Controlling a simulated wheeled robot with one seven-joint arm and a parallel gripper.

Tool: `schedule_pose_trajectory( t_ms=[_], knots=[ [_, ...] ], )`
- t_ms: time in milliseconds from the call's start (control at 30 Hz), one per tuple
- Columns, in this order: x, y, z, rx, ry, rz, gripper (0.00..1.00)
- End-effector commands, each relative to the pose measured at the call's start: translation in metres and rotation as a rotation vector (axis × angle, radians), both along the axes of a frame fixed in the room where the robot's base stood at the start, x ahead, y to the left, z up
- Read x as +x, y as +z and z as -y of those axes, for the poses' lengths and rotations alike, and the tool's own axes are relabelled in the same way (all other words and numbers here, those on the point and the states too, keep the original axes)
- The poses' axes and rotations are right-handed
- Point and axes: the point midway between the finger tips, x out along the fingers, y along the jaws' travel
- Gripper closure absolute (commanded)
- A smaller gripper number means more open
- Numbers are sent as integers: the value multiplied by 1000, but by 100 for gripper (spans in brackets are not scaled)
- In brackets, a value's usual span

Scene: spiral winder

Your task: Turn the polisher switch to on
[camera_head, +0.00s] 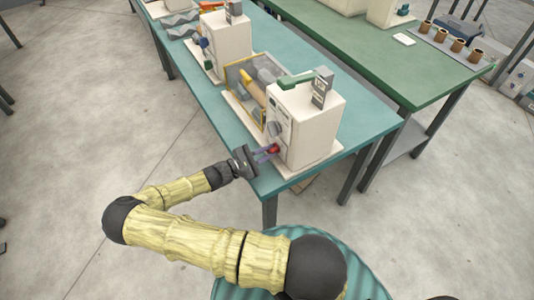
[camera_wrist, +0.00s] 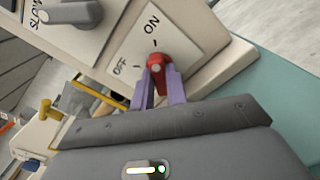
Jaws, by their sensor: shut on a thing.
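The polisher (camera_head: 308,120) is a cream-white box on the teal table. Its red switch (camera_head: 273,149) sits low on the front face, and it also shows in the wrist view (camera_wrist: 158,66) on a pale plate marked OFF at left and ON above. My gripper (camera_head: 266,152) reaches the switch from the left in the head view. In the wrist view its two purple fingers (camera_wrist: 159,92) stand on either side of the red handle, shut on it. The fingers partly hide the handle, and I cannot tell which mark it points to.
A grey knob (camera_wrist: 68,12) beside a SLOW label is on the same face. A similar white machine (camera_head: 225,42) stands farther back on the teal table (camera_head: 376,110). A green table (camera_head: 440,80) with several brown cups is at right. Open floor lies at left.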

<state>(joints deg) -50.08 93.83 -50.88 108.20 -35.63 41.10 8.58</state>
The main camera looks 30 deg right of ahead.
Motion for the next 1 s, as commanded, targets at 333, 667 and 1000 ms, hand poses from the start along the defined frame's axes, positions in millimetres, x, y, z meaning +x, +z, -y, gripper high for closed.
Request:
schedule_pose_trajectory(
  t_ms=[333,667,1000],
  knots=[
    [0,-1,-1,5,1,68,100],
    [0,-1,-1,6,2,68,78],
    [0,0,-1,4,0,66,64]
  ],
)
